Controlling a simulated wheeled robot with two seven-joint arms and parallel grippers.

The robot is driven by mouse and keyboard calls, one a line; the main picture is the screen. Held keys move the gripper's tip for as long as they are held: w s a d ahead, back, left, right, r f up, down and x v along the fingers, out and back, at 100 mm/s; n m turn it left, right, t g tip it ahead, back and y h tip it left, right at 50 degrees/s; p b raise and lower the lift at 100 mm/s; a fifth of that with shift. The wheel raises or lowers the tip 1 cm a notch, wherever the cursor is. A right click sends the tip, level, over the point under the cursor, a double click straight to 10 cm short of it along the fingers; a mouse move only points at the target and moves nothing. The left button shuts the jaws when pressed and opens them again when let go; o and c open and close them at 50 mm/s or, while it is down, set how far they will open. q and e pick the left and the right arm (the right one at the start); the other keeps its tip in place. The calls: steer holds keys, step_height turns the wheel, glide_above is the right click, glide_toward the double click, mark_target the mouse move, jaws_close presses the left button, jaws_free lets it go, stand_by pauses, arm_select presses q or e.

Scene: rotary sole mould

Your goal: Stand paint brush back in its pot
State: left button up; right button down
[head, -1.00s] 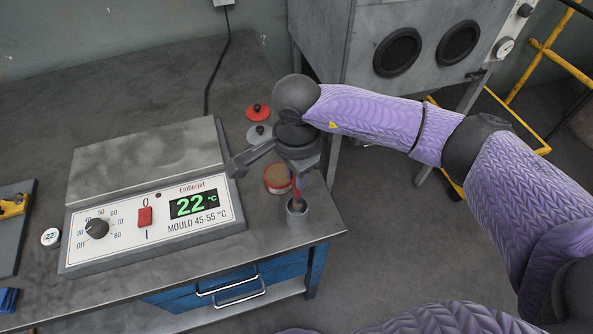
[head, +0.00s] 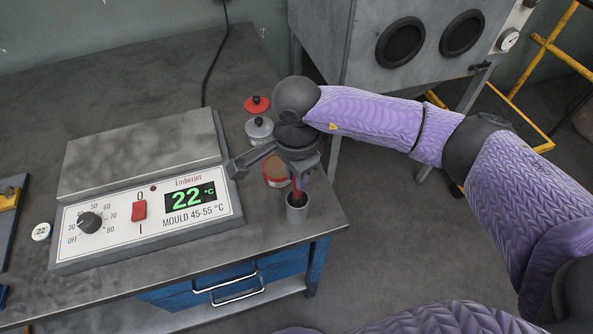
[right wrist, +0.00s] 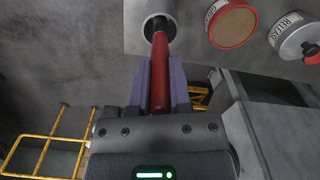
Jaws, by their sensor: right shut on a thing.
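The paint brush has a red handle (right wrist: 159,70) and a dark lower part. My right gripper (head: 299,180) is shut on the handle, its purple fingers on either side in the right wrist view (right wrist: 161,88). The pot (head: 297,213) is a small grey cylinder near the bench's front right corner, below the gripper. It also shows in the right wrist view (right wrist: 147,12), where the brush's dark end reaches into its mouth. How deep the end sits is hidden. My left gripper is not in view.
A red-rimmed tin (head: 271,183) stands close behind the pot. A grey knobbed tin (head: 255,134) and a red knobbed lid (head: 252,108) are farther back. The heater box (head: 150,222) stands to the left. A grey cabinet (head: 350,60) stands behind my right arm.

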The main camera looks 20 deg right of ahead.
mark_target(297, 195)
steer(key=shift+f+b, duration=0.6)
steer(key=shift+f, duration=0.25)
steer(key=shift+f+b, duration=0.5)
steer(key=shift+f, duration=0.05)
steer(key=shift+f, duration=0.1)
stand_by(0.4)
